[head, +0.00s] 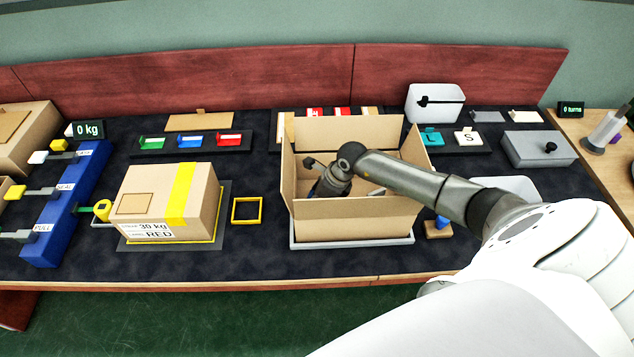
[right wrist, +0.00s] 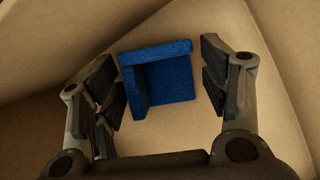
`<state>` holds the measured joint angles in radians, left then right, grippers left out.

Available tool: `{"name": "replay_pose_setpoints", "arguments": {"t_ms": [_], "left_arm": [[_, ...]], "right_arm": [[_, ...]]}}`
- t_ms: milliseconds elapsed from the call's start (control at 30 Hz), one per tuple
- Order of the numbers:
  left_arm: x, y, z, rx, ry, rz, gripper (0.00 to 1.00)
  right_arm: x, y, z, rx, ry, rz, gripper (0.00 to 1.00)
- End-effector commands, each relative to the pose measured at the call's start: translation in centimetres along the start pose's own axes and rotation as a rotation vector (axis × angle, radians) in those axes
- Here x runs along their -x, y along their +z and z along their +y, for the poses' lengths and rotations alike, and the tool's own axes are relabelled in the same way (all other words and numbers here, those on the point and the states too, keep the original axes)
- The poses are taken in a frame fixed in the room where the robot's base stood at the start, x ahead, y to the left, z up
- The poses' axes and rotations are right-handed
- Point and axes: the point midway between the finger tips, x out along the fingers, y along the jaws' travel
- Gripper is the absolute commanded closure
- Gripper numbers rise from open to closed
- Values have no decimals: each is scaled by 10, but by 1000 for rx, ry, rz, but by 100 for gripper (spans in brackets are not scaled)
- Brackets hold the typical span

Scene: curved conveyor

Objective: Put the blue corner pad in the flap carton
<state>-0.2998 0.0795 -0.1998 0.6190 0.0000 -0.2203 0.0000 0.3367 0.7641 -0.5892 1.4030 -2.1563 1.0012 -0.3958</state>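The flap carton (head: 360,224) stands open on a pale tray in the middle of the table, flaps up. My right gripper (head: 330,184) reaches down into it from the right, its fingertips hidden by the front wall in the head view. In the right wrist view the blue corner pad (right wrist: 162,78) lies inside the carton (right wrist: 60,35), between and beyond the fingers. My right gripper (right wrist: 163,88) is open there, with gaps at both sides of the pad, the left one narrow. The pad is not visible in the head view. My left gripper is out of view.
A taped carton (head: 140,203) marked 30 kg stands on the left, beside a yellow square frame (head: 246,210). Green, blue and red bins (head: 190,141) sit behind. A small blue item (head: 442,221) on a wooden block is right of the flap carton. A grey box (head: 540,150) is farther right.

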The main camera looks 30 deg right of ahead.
Motion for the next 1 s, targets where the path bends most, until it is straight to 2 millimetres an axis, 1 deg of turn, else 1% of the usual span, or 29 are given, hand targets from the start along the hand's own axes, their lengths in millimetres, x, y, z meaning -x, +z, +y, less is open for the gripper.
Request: {"name": "replay_pose_setpoints", "arguments": {"t_ms": [300,400,467,567,667,900,1000], "left_arm": [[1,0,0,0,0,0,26],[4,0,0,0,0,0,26],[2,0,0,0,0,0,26],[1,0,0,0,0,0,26],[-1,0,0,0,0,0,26],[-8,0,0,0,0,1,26],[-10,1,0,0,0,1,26]], "right_arm": [[1,0,0,0,0,0,26],[4,2,0,0,0,0,26],[7,0,-1,1,-1,0,26],[20,0,-2,1,-3,0,26],[36,0,-1,3,-4,1,26],[81,0,-2,2,-4,0,26],[98,0,-1,3,-3,1,26]]}}
